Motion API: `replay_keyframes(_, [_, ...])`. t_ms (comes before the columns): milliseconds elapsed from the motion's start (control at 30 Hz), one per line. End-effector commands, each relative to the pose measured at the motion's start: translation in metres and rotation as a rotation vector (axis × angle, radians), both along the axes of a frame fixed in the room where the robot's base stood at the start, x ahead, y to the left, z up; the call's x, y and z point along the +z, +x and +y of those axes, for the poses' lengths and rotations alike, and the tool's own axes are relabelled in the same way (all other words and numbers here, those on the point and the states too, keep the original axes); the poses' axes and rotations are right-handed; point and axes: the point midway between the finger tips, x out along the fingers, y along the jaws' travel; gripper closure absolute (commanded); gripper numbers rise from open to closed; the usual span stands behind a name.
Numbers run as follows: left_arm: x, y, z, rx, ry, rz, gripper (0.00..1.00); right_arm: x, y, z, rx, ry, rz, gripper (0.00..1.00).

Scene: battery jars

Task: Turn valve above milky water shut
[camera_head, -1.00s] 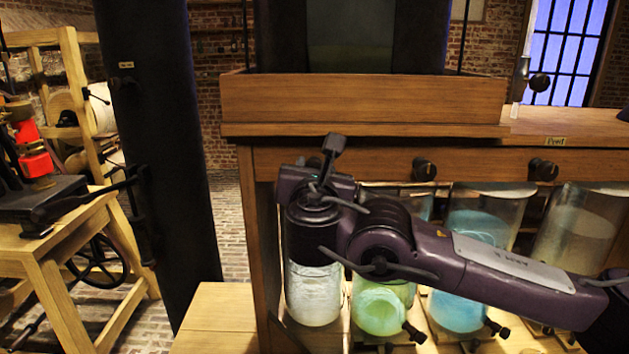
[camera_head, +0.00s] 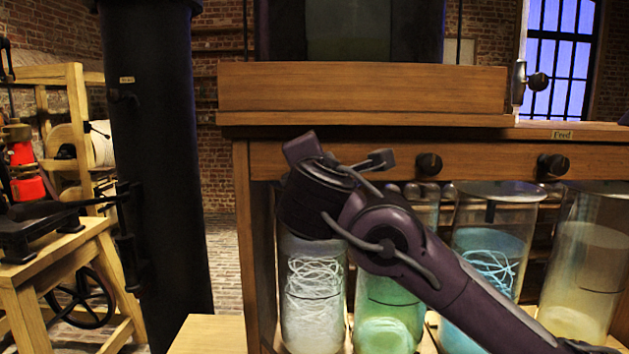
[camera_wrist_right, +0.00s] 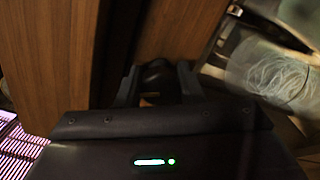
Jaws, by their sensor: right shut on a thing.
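The jar of milky white water (camera_head: 313,300) is the leftmost jar under the wooden bench, with pale strands in it. My right arm comes in from the right, and its wrist covers the bench front above this jar. The valve there is hidden in the head view. In the right wrist view a dark valve knob (camera_wrist_right: 155,76) on the wooden front sits between the two fingers of my right gripper (camera_wrist_right: 158,70), which is shut on it. The milky jar also shows at the right of that view (camera_wrist_right: 275,75). My left gripper is not in view.
Two more black valve knobs (camera_head: 429,163) (camera_head: 554,166) sit on the bench front to the right. A green jar (camera_head: 388,315), a blue jar (camera_head: 490,260) and a yellowish jar (camera_head: 590,270) stand beside the milky one. A dark column (camera_head: 160,180) stands at the left.

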Motion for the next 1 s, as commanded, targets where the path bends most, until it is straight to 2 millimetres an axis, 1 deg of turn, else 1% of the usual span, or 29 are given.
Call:
replay_keyframes(33, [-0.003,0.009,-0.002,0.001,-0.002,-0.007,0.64,-0.006,0.000,0.001,0.000,0.042,0.002,0.88])
replay_keyframes(200, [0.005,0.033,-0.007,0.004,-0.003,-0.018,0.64,-0.005,0.000,0.000,0.000,0.185,0.002,0.88])
replay_keyframes(433, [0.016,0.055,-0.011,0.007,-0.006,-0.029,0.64,-0.005,0.000,0.000,-0.001,0.334,0.002,0.88])
replay_keyframes(700, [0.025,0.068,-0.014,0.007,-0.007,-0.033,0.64,-0.004,0.000,0.000,-0.001,0.430,0.003,0.88])
replay_keyframes(1000, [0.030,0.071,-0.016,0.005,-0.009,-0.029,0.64,-0.004,0.000,0.000,-0.002,0.455,0.002,0.88])
